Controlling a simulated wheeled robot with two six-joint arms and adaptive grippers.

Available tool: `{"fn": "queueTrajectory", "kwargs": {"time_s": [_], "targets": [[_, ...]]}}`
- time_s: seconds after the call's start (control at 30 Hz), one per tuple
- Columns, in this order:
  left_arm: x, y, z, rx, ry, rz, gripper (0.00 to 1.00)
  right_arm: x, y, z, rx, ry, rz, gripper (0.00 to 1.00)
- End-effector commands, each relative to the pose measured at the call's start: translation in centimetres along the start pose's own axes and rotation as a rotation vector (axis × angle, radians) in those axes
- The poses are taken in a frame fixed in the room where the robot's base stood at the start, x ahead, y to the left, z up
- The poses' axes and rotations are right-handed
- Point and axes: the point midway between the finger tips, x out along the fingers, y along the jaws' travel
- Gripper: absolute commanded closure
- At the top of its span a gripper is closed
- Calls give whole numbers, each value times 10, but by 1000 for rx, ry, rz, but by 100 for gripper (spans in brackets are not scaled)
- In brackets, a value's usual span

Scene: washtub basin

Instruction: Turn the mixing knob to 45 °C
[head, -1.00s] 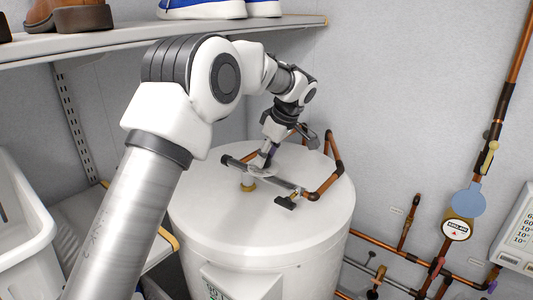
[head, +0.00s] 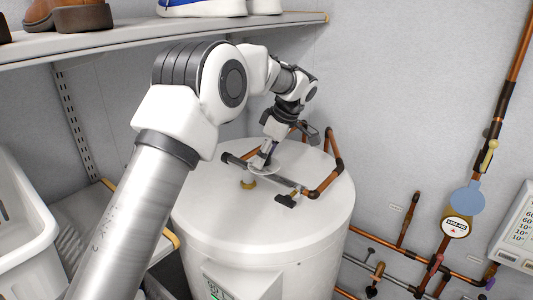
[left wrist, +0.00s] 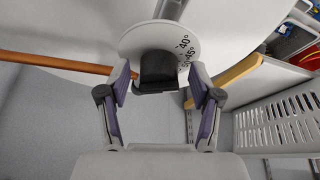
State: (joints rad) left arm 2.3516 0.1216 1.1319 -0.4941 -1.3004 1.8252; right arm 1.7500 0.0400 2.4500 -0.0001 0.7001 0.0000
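The mixing knob is black (left wrist: 158,70) and sits at the centre of a round white dial (left wrist: 150,42) in the left wrist view. Black marks for 40° and 45° show on the dial's right side, with another partly hidden by a fingertip. My left gripper (left wrist: 160,78) is open, its two fingers on either side of the knob with a gap on each side. In the head view my left gripper (head: 267,156) reaches down to the dial (head: 266,170) over the tank top and largely hides the knob. My right gripper is in neither view.
The white tank (head: 260,235) stands in the corner. Copper pipes (head: 334,155) rise beside the dial, and a dark valve handle (head: 287,201) lies in front. A shelf with shoes (head: 180,36) hangs above my arm. A white basket (head: 35,235) is at left.

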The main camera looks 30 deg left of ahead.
Motion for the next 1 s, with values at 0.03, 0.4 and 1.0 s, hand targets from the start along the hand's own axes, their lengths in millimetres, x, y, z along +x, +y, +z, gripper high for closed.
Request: {"fn": "queueTrajectory", "kwargs": {"time_s": [0.03, 0.4, 1.0], "targets": [[-1, 0, 0, 0, 0, 2, 35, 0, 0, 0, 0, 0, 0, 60], [-24, 2, -1, -2, 1, 9, 35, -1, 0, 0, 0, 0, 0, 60], [-120, 1, -2, -1, -1, 1, 35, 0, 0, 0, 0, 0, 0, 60]]}}
